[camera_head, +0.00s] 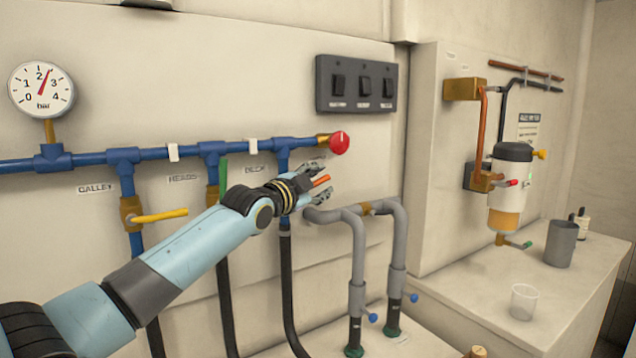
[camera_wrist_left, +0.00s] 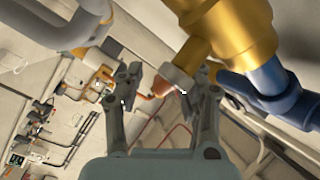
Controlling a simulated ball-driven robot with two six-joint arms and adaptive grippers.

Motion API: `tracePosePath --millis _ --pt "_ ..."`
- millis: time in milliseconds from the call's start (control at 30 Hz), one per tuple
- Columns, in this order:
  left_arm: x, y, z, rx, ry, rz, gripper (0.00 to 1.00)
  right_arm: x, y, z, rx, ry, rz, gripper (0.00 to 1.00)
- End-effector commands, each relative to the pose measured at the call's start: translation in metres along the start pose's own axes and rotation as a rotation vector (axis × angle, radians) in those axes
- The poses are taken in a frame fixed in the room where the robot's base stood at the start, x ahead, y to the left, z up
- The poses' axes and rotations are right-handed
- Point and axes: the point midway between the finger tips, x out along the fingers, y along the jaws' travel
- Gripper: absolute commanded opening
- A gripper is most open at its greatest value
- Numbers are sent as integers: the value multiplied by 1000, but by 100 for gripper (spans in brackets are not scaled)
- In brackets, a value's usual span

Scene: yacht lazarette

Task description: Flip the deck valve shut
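The deck valve sits on the drop pipe under the DECK label, mostly hidden behind my left gripper in the head view. Its orange lever (camera_head: 321,180) shows only at its end, pointing right across the line of the vertical pipe. My left gripper (camera_head: 318,182) is at the valve, its fingers apart above and below the lever end. In the left wrist view my two fingers (camera_wrist_left: 165,98) stand apart, with a brass valve body (camera_wrist_left: 228,38) just beyond and above them. I cannot tell whether a finger touches the lever. My right gripper is not in view.
The galley valve's yellow lever (camera_head: 160,215) lies across its pipe; the heads valve's green lever (camera_head: 223,178) stands upright. A red knob (camera_head: 339,142) ends the blue pipe (camera_head: 75,162) just above my gripper. Grey bent pipes (camera_head: 352,220) stand close below right. A switch panel (camera_head: 356,84) hangs above.

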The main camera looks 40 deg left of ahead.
Motion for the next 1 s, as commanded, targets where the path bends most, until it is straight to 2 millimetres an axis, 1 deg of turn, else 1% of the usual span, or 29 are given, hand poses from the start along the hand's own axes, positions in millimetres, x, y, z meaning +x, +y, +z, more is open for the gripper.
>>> tracePosePath --millis 167,200,400,467,500,867,967,1000 --pt "0 0 0 0 0 0 37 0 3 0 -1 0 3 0" --pt "0 0 0 0 0 0 35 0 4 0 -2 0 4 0" --pt "0 0 0 1 0 0 9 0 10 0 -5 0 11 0" --pt "0 0 0 1 0 0 1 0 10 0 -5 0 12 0" --pt "0 0 0 1 -1 0 0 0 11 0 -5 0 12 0" --pt "0 0 0 2 -2 2 0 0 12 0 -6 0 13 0" --pt "1 0 0 20 -28 32 0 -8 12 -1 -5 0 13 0" --pt "1 1 0 36 -48 58 0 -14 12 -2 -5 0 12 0"
